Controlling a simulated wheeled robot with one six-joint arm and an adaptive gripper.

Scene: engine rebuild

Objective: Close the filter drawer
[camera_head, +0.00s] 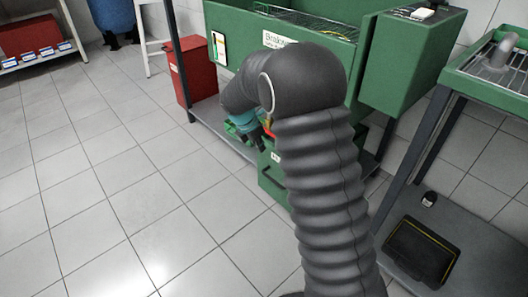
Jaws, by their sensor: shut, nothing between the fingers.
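The filter drawer appears to be the green box (270,188) low under the green machine, with a dark handle on its front and a partly covered white label. It seems to stick out toward the floor in front, but my arm hides its right side and most of its top. My gripper (257,143) is shut and empty, just above and left of the drawer's front. I cannot tell whether it touches the drawer.
The green machine (228,22) stands on dark legs with a low shelf (212,116). A red cabinet (196,68) is at its left. At right is a green-topped stand (470,75) with a black tray (420,252) below. The tiled floor (110,190) at left is clear.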

